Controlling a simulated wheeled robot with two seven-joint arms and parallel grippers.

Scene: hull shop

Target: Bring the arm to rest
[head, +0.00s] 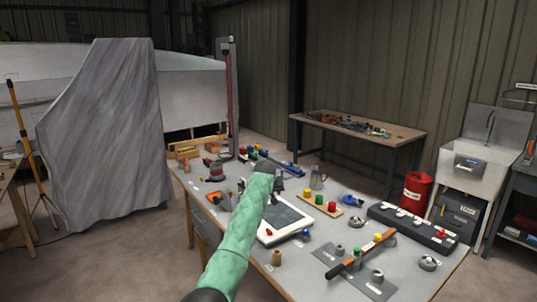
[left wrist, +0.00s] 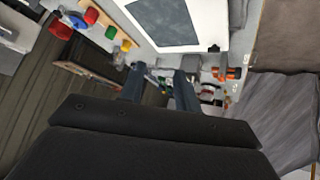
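My left arm, in a green sleeve, reaches from the bottom of the head view out over the grey workbench (head: 325,228). Its gripper (head: 272,180) is above the far half of the bench, largely hidden behind the wrist. In the left wrist view the two dark fingers of the left gripper (left wrist: 159,72) stand apart with nothing held between them. A white-framed panel with a grey screen (head: 286,220) lies on the bench beside the forearm; it also shows in the left wrist view (left wrist: 165,18). My right gripper is in neither view.
Around the arm stand a metal jug (head: 317,178), a board with coloured knobs (head: 320,203), a black switch strip (head: 412,225) and an orange-and-black tool (head: 362,254).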

